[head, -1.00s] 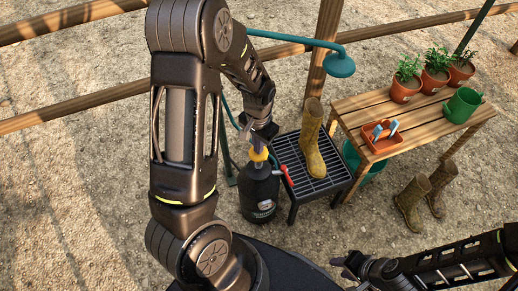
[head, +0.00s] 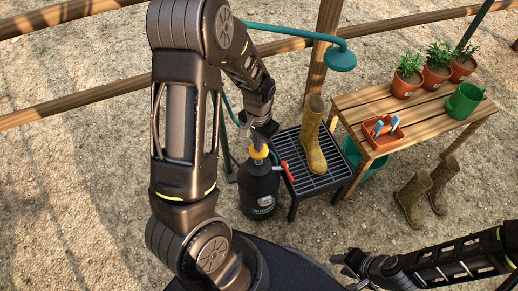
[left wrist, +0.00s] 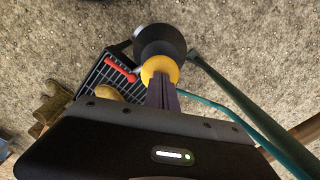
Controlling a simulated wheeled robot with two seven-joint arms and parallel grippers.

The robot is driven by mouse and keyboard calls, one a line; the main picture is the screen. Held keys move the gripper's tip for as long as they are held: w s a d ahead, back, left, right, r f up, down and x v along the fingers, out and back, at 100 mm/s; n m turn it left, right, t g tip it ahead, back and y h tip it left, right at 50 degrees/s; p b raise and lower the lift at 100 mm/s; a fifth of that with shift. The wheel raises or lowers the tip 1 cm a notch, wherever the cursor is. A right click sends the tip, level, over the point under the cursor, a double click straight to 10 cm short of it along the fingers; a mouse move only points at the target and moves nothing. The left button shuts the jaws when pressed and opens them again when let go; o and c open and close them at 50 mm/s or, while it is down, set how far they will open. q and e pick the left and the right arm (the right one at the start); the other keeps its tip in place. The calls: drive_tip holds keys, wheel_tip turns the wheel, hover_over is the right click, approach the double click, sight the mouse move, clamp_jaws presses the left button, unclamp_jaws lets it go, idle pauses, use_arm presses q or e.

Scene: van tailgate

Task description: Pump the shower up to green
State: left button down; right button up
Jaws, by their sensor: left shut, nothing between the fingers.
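The pressure shower is a black bottle (head: 259,190) standing upright on the gravel beside the grate stand. The yellow knob also shows in the left wrist view (left wrist: 160,70). My left gripper (head: 262,140) is shut, with nothing between its fingers, pointing down at the knob from just above. Whether its tips touch the knob I cannot tell. No green mark or gauge is visible. My right gripper (head: 345,262) is low at the bottom right, away from the bottle; its finger opening is unclear.
A muddy boot (head: 313,140) stands on the black grate stand (head: 318,183). A teal shower head (head: 341,59) hangs from a pipe above. A wooden table (head: 365,104) holds potted plants, a green watering can (head: 465,101) and an orange tray (head: 383,138). Two boots (head: 413,197) stand on the gravel.

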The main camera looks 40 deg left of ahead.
use_arm(q)
drive_tip(key=shift+f+b, duration=1.35)
drive_tip(key=shift+f, duration=0.6)
drive_tip(key=shift+r+p, duration=2.3)
drive_tip(key=shift+r, duration=0.35)
drive_tip(key=shift+f, duration=0.1)
